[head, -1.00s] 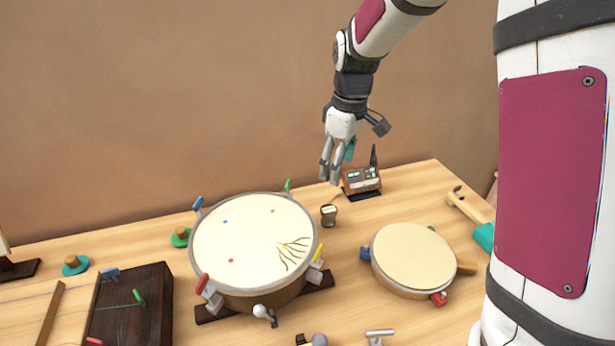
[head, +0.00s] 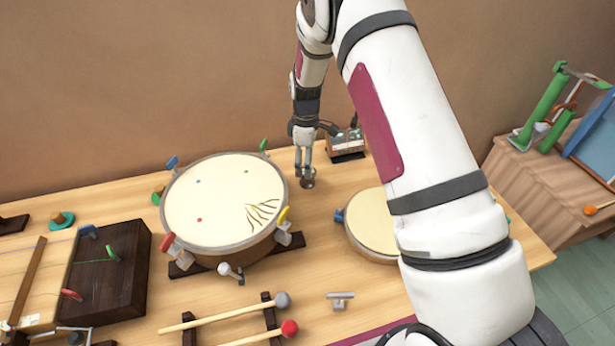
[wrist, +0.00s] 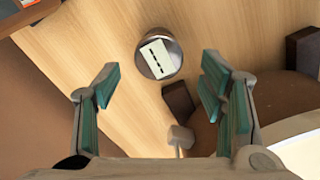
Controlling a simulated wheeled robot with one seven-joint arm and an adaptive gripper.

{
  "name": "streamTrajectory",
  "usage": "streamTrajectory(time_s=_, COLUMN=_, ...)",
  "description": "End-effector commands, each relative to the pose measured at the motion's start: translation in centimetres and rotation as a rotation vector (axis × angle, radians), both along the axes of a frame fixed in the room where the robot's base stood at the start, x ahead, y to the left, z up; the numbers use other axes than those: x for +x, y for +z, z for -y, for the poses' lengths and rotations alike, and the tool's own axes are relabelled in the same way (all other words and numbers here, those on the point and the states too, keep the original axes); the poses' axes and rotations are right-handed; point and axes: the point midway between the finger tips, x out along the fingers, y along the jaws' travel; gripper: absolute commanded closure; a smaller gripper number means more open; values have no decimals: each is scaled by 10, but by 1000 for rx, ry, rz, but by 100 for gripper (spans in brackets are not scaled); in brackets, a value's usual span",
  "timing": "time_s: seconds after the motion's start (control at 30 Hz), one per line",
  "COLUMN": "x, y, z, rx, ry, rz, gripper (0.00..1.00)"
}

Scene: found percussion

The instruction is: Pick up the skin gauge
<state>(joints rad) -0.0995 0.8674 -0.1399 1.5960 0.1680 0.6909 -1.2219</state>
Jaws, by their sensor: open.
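The skin gauge appears to be the small dark metal cylinder (head: 309,183) with a pale top, standing on the table between the large drum and the electronic box. In the wrist view its round top (wrist: 159,53) shows a white plate with black marks. My gripper (head: 304,175) points down close above the gauge and partly covers it in the head view. In the wrist view my gripper (wrist: 160,80) is open, with teal-padded fingers wide apart. The gauge lies just beyond the fingertips, roughly centred between them, and nothing is held.
The large drum (head: 222,205) with coloured pegs stands left of the gauge. An electronic box (head: 346,142) stands behind right. A smaller drum (head: 370,220) is at front right, partly hidden by my arm. Mallets (head: 235,310) and a small metal T-shaped piece (head: 340,297) lie in front.

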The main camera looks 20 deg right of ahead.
Motion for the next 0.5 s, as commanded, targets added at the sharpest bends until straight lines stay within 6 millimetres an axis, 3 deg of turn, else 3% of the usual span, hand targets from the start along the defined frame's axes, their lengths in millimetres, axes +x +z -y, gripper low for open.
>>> streamTrajectory(time_s=0.27, x=-1, y=-20, z=1, rx=-1, ry=1, rz=-2, gripper=36)
streamTrajectory(time_s=0.5, x=0, y=-53, z=2, rx=-1, ry=-1, rz=0, gripper=36)
